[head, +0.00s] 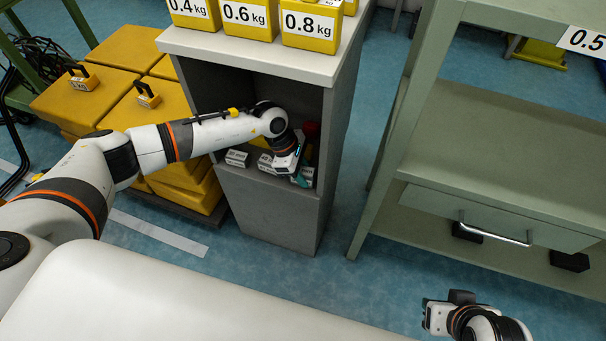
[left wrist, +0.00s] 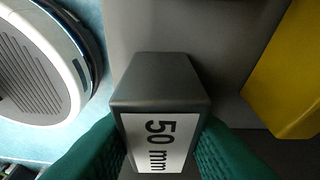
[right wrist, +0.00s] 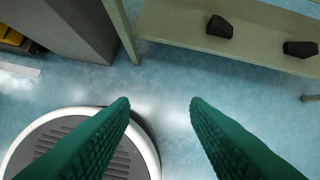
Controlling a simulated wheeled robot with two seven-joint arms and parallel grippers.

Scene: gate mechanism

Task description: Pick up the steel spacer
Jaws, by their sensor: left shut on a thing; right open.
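The steel spacer (left wrist: 158,82) is a dark grey block with a white "50 mm" label in the left wrist view. My left gripper (left wrist: 160,124) is shut on it, with a green finger against each side. In the head view my left gripper (head: 298,172) is inside the open compartment of the grey cabinet (head: 268,205); the spacer is largely hidden there. I cannot tell whether it touches the shelf. My right gripper (right wrist: 160,103) is open and empty above the floor.
Small labelled blocks (head: 237,158) stand on the compartment shelf beside my left gripper. Yellow weight boxes (head: 310,30) stand on the cabinet top. A green bench with a drawer (head: 500,218) stands at right. Yellow cases (head: 120,105) are stacked at left.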

